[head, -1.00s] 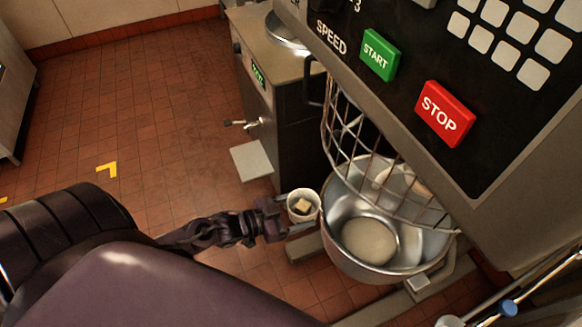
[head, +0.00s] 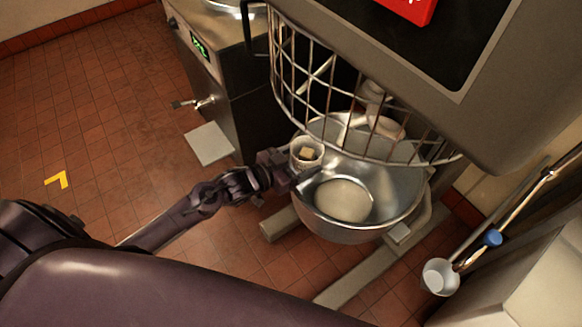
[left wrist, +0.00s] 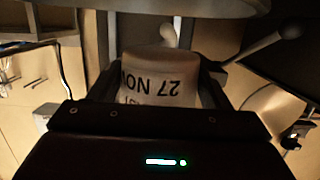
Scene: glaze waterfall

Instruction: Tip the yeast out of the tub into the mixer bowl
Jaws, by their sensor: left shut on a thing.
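The small white tub (head: 306,152) is upright in my left gripper (head: 292,168), with a pale tan block of yeast (head: 307,154) inside it. My left gripper is shut on the tub. In the left wrist view the tub (left wrist: 160,80) shows a printed date label between the fingers. The steel mixer bowl (head: 405,195) stands just right of the tub, with a pale round mass in its bottom (head: 343,201). The tub is at the bowl's left rim; whether they touch I cannot tell. My right gripper is not in view.
A wire guard (head: 330,95) curves above the back of the bowl, below the mixer head (head: 500,90). A steel machine (head: 225,75) stands behind left. A rail with a small metal cup (head: 440,277) is at the right.

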